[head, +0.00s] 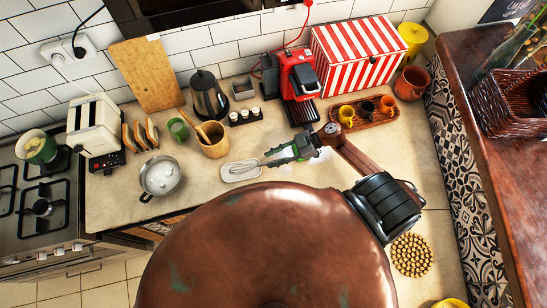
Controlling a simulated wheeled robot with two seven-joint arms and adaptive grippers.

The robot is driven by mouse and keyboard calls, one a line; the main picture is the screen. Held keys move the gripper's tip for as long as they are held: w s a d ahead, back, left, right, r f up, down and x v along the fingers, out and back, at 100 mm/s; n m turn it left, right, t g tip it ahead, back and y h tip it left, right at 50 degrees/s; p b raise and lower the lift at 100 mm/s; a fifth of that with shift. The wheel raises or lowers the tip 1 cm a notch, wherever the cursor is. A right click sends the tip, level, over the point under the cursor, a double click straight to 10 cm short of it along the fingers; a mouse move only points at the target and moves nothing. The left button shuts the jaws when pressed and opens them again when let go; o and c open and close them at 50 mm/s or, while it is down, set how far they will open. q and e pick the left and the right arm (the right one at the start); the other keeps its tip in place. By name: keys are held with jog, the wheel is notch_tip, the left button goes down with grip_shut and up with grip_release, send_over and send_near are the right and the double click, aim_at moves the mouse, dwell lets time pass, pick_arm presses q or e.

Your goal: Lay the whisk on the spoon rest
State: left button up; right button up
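The whisk (245,167) appears as pale wire loops lying over the white oblong spoon rest (229,178) on the counter, its handle end pointing right. My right gripper (268,158) comes in from the right, just right of the spoon rest, by the whisk's handle end. Its two fingers look spread apart, with the handle end near or between the tips; contact is too small to make out. My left gripper is not in view.
A wooden utensil pot (213,141) stands behind and left of the spoon rest. Bare counter lies left of the spoon rest.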

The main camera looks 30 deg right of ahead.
jog(key=shift+o, duration=0.4)
jog(key=shift+s+d+r, duration=0.1)
jog(key=shift+s+d, duration=0.05)
jog(key=shift+d, duration=0.1)
jog(key=v, duration=1.1)
jog(key=shift+d, duration=0.2)
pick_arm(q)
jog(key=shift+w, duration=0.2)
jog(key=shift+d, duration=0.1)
